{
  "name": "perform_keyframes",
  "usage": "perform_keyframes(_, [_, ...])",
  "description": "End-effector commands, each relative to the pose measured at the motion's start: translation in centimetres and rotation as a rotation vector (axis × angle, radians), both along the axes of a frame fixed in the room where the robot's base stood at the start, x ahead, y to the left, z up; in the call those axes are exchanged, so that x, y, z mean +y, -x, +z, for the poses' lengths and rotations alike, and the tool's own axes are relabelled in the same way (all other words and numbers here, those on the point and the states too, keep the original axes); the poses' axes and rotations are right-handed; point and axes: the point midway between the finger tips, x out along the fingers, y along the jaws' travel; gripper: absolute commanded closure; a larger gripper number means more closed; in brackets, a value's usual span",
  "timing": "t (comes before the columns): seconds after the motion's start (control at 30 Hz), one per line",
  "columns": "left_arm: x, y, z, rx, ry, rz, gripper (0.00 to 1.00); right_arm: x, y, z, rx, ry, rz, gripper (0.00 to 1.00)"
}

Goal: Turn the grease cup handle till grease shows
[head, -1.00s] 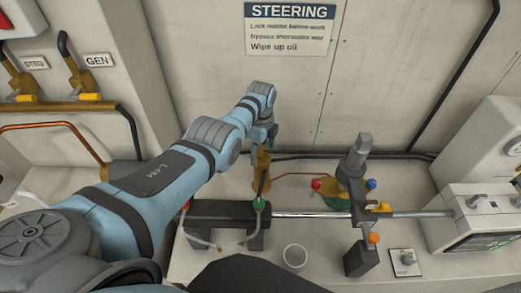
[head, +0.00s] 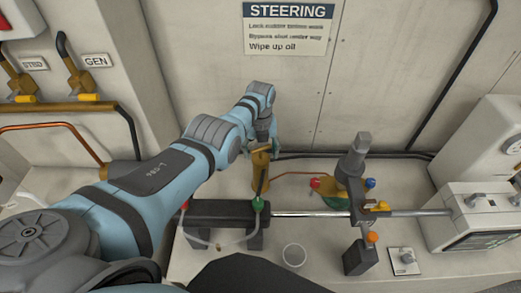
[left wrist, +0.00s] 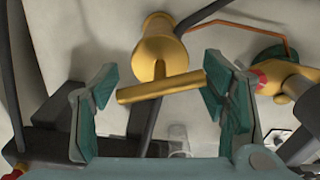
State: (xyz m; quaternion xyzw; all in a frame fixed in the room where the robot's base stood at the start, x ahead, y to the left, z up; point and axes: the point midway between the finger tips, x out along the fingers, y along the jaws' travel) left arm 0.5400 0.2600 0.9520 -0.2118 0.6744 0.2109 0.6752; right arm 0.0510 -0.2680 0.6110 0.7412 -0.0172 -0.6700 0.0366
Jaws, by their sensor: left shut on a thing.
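The brass grease cup (head: 260,177) stands upright on the bench near the back wall. In the left wrist view its round body (left wrist: 158,45) carries a brass T-shaped handle (left wrist: 160,87). My left gripper (head: 262,150) is above the cup, pointing down. Its green-padded fingers (left wrist: 162,90) span the handle bar, one at each end, and are shut on it. The bar lies nearly level in the wrist view, its right end slightly higher. I cannot make out any grease. My right gripper is not in view.
A black cylinder (head: 215,209) with a steel rod (head: 310,213) runs in front of the cup. A clear cup (head: 294,256) stands at the front. A grey lever (head: 358,155) rises to the right. A copper pipe (head: 300,175) runs right from the cup.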

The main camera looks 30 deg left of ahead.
Motion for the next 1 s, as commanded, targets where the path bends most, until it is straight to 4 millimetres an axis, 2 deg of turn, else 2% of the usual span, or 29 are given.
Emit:
perform_keyframes(0.4, [-0.16,0.16,-0.19,0.004,0.003,-0.230,0.61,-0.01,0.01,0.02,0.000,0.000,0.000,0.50])
perform_keyframes(1.0, [-0.14,0.18,-0.21,0.005,0.003,-0.276,0.62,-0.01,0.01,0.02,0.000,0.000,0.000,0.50])
